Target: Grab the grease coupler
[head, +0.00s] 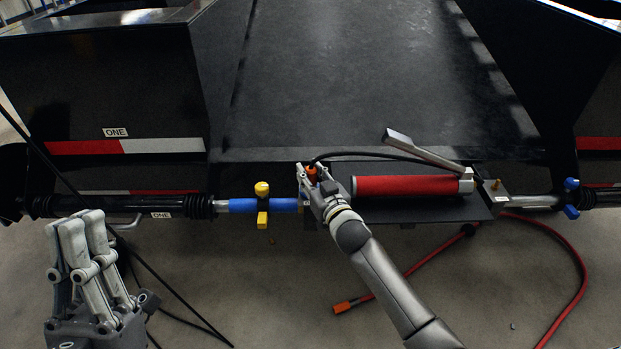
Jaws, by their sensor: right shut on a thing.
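The grease coupler (311,172) is a small orange piece at the end of a black hose, above the left end of the dark shelf. My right gripper (313,180) is shut on it, and its fingers hide part of it. The red grease gun (408,186), with a grey lever, lies on the shelf to the right of this gripper. My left gripper (82,222) is at the lower left, away from the shelf, with its fingers pointing up. It seems empty, but its finger spacing is unclear.
A blue bar (265,205) with a yellow handle (262,190) is left of the shelf. A red hose (575,265) lies on the floor; an orange end piece (345,306) lies below the shelf. The black trailer deck (360,80) is clear.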

